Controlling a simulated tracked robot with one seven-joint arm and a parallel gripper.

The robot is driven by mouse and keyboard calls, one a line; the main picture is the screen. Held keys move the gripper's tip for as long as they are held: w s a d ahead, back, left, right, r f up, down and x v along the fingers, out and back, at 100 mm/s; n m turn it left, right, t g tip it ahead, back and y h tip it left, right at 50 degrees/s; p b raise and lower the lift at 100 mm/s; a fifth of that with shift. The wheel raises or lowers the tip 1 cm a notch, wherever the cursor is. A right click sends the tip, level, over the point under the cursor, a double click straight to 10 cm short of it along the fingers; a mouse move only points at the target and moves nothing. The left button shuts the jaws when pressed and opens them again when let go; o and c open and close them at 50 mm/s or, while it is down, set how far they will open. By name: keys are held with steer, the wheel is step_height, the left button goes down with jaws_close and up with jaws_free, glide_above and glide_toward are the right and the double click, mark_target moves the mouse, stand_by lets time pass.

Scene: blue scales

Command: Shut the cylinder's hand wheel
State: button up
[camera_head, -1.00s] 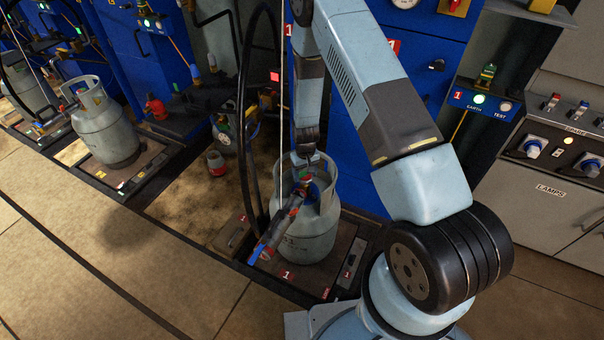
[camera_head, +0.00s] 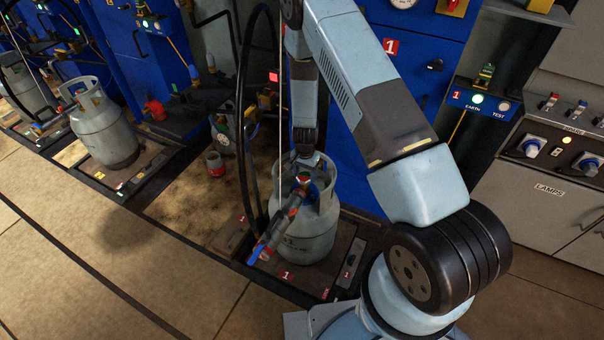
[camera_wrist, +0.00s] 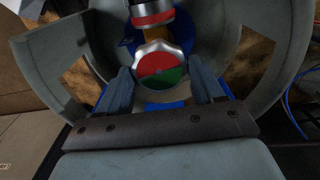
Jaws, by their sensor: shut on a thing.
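The grey gas cylinder (camera_head: 306,240) stands upright on the scale platform (camera_head: 262,270) marked 1, and its open collar also shows in the wrist view (camera_wrist: 225,35). The hand wheel (camera_wrist: 160,66) is a silver scalloped knob with a half red, half green top, inside the collar. My gripper (camera_wrist: 166,82) is shut on the hand wheel from above, one finger on each side. In the head view my gripper (camera_head: 304,170) reaches down into the collar, and the wheel is mostly hidden there. A filling head with red bands (camera_head: 276,232) is at the valve; it also shows in the wrist view (camera_wrist: 152,14).
A black hose (camera_head: 243,120) loops up beside the cylinder. A second grey cylinder (camera_head: 104,135) stands on another scale at left. A blue panel (camera_head: 400,85) is behind, with a lit green EARTH lamp (camera_head: 477,99). Floor at front left is clear.

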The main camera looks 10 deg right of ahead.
mark_target(304, 175)
steer(key=shift+w+a+m, duration=0.15)
steer(key=shift+m, duration=0.35)
steer(key=shift+a, duration=0.1)
steer(key=o, duration=1)
steer(key=shift+o, duration=0.2)
step_height(304, 175, up, 14)
steer(key=shift+f, duration=0.15)
stand_by(0.4)
